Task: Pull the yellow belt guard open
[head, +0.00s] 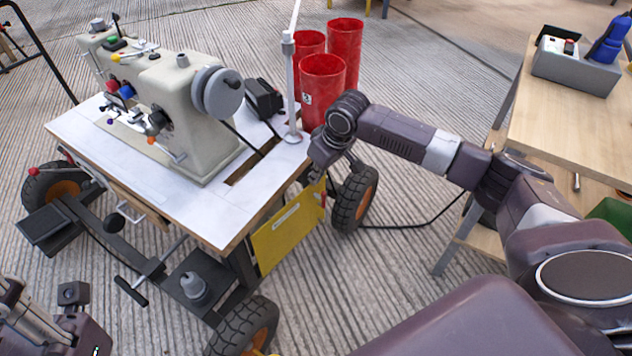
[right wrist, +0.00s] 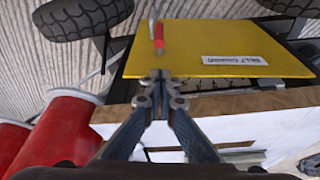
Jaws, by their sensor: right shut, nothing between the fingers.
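The yellow belt guard (head: 288,228) is a flat panel below the right-hand edge of the sewing table, with a white label. In the right wrist view the guard (right wrist: 225,40) shows its label, and a dark strip with machine parts shows between it and the wooden table edge. A red handle (head: 323,198) is at its right end; it also shows in the right wrist view (right wrist: 158,38). My right gripper (head: 324,165) is above the handle; its fingertips (right wrist: 160,76) are shut and empty, apart from the handle. My left gripper (head: 50,318) is partly in view, bottom left, its fingers unclear.
A sewing machine (head: 175,105) stands on the white tabletop (head: 205,210). Red bins (head: 322,85) stand behind, close to my right arm. A black wheel (head: 354,198) is beside the guard. A wooden table (head: 570,115) is at right.

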